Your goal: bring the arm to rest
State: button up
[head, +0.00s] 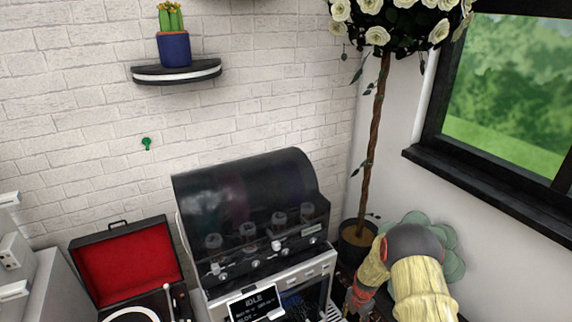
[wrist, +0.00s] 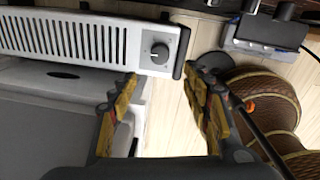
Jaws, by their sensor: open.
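My arm shows at the lower right of the head view, with yellowish and dark links, beside the machine with the dark hood. My gripper (wrist: 160,105) shows in the wrist view with its two yellow-padded fingers spread apart. It is open, and nothing is between the fingers. Pale floorboards show beyond the gap. In the head view the fingertips are not clearly visible.
A machine with a dark hood (head: 245,190) and an "IDLE" screen (head: 254,303) stands left of my arm. A red-lined record player (head: 125,262) is further left. A potted rose tree (head: 375,130) stands behind my arm. A white heater-like unit (wrist: 90,38) lies near my fingers.

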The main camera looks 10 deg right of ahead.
jog(key=s+a+r+m+g, duration=0.1)
jog(key=s+r+m, duration=0.1)
jog(key=s+m, duration=0.35)
jog(key=s+a+r+m+g, duration=0.1)
jog(key=s+a+r+m, duration=0.1)
jog(key=s+m, duration=0.35)
jog(key=s+a+r+m+t+p, duration=0.1)
jog(key=s+r, duration=0.5)
jog(key=r, duration=1)
jog(key=s+a+r+m+t, duration=0.3)
jog(key=s+a+r+m, duration=0.2)
jog(key=r, duration=1.2)
jog(key=s+a+r+m+t+p, duration=0.1)
jog(key=s+a+r+m+t, duration=0.2)
jog(key=s+r+m, duration=0.4)
notch_tip(320, 180, up, 10)
jog(key=shift+s+a+f+m+p, duration=0.25)
jog(key=shift+s+a+m+p, duration=0.1)
jog(key=shift+s, duration=0.35)
jog(key=shift+c, duration=1)
